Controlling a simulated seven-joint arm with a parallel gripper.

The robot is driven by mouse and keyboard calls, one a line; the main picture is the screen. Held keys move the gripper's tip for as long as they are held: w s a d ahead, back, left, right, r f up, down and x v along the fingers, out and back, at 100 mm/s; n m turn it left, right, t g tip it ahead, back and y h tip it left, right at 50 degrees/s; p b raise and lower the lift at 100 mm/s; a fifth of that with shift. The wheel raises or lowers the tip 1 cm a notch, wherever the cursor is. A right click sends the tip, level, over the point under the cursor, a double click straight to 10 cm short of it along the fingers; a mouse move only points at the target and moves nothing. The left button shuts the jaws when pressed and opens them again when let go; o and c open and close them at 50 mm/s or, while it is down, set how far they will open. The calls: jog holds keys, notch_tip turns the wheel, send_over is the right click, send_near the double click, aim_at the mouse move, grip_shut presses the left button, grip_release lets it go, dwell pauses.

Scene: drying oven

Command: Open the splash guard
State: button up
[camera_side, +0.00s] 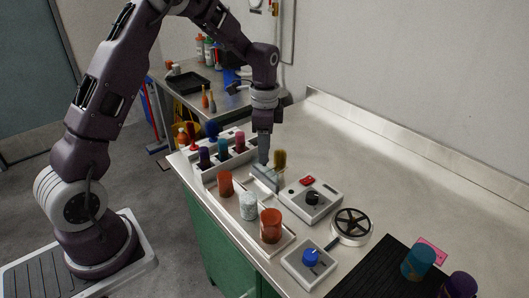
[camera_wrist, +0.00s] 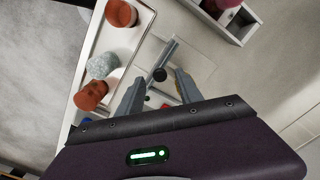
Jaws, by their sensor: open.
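A clear, flat panel, which looks like the splash guard (camera_wrist: 195,62), shows faintly in the wrist view beside a grey bar (camera_wrist: 166,52). In the side view a pale grey piece (camera_side: 265,179) stands on the bench under my gripper; I cannot tell which part of the guard it is. My gripper (camera_wrist: 160,84) is open, its two fingers apart and nothing seen between them but a small dark round thing beyond the tips. In the side view my gripper (camera_side: 264,158) points down just above the grey piece. Whether it touches cannot be told.
A white tray (camera_side: 287,240) holds several orange and speckled jars. A rack (camera_side: 225,158) with dark, blue and pink items stands behind. A control box (camera_side: 326,208), a box with a blue knob (camera_side: 298,271), a black-spoked wheel (camera_side: 351,224) and a brown-tipped brush (camera_side: 280,160) are near. The right rear bench is clear.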

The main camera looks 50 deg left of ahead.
jog(key=shift+f, duration=0.85)
grip_shut()
jog(key=shift+r, duration=0.1)
dwell(0.6)
